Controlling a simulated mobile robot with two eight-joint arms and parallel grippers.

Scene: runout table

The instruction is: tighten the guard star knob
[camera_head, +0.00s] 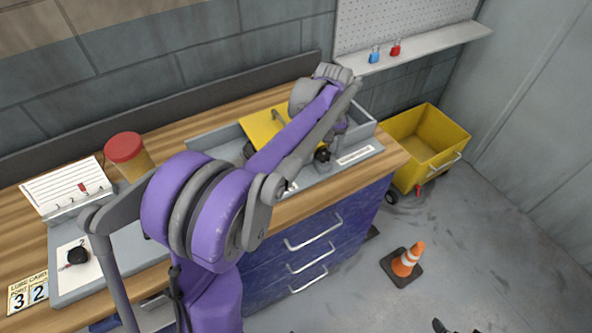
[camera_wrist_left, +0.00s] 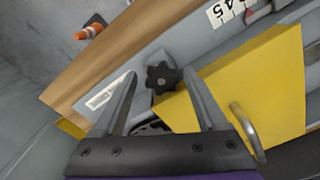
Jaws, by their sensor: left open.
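The black star knob (camera_wrist_left: 162,77) lies between the two grey fingertips of my left gripper (camera_wrist_left: 159,75) in the left wrist view. The fingers are open; a gap shows on the knob's left, and the right finger is close to it. I cannot tell how deep the fingers reach around it. In the head view the knob (camera_head: 322,155) shows beside my purple left arm. My right gripper is not clearly seen.
The grey runout tray (camera_head: 362,125) sits on the wooden bench (camera_head: 398,157). A red-lidded jar (camera_head: 124,148) and a card holder (camera_head: 62,190) stand at the left. A yellow cart (camera_head: 428,140) and an orange cone (camera_head: 408,260) are on the floor at right.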

